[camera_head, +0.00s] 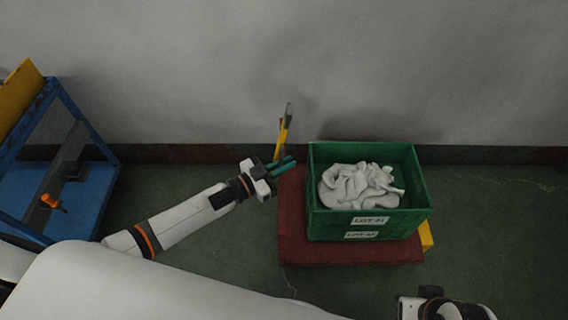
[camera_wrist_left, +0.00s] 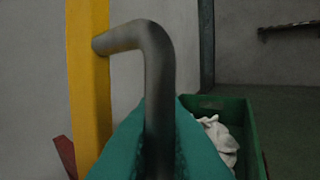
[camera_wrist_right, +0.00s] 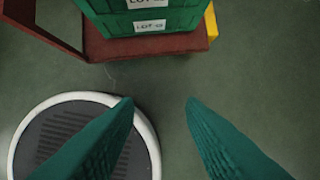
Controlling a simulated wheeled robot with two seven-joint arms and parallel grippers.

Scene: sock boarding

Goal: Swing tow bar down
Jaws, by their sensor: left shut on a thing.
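The tow bar (camera_head: 282,138) is a yellow upright bar with a dark top, at the left rear corner of the dark red cart (camera_head: 350,252). It stands nearly vertical, leaning slightly. In the left wrist view the yellow bar (camera_wrist_left: 88,80) carries a dark grey bent handle (camera_wrist_left: 150,42). My left gripper (camera_head: 286,163) is beside the bar, its green fingers shut on the handle, which runs down between them (camera_wrist_left: 160,135). My right gripper (camera_wrist_right: 160,103) is open and empty over the floor in front of the cart; the head view shows only its wrist.
A green crate (camera_head: 318,212) with white socks (camera_head: 360,186) sits on the cart. Labels are on the crate's front. A blue rack (camera_head: 85,205) with a yellow top stands at the left. The wall is close behind; floor at the right is clear.

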